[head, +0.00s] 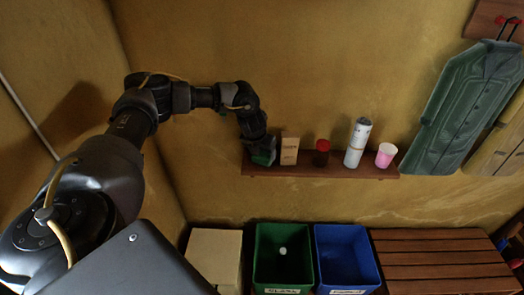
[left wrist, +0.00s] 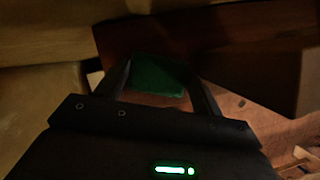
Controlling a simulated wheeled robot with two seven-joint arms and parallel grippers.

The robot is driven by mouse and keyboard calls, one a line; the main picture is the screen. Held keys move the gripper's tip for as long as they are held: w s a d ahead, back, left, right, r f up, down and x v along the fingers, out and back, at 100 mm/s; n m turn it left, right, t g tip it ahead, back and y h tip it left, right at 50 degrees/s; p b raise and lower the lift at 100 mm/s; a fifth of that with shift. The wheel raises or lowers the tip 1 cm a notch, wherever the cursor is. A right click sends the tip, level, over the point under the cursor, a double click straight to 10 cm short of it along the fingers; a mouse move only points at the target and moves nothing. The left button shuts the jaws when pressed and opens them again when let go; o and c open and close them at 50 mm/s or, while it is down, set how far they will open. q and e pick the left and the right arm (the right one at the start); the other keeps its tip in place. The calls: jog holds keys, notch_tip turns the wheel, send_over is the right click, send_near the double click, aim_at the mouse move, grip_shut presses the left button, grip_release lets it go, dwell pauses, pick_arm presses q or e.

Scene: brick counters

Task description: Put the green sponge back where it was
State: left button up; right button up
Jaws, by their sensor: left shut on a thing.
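The green sponge (head: 264,157) is at the left end of the wooden wall shelf (head: 345,172) in the head view. My left gripper (head: 259,150) reaches down to it from above and is shut on it. In the left wrist view the sponge (left wrist: 157,75) shows between the two fingers of the left gripper (left wrist: 163,82). Whether the sponge touches the shelf is hard to tell. My right gripper is in neither view.
On the shelf, right of the sponge, stand a tan box (head: 290,150), a dark red-lidded jar (head: 322,153), a white bottle (head: 357,143) and a pink cup (head: 385,155). Below are a green bin (head: 259,245), a blue bin (head: 323,245) and a slatted wooden surface (head: 440,257).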

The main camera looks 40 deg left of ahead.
pick_arm(q)
jog(key=o, duration=0.9)
jog(key=shift+f, duration=0.15)
jog(key=shift+b+v, duration=1.05)
jog(key=shift+v, duration=5.05)
jog(key=shift+w, duration=0.1)
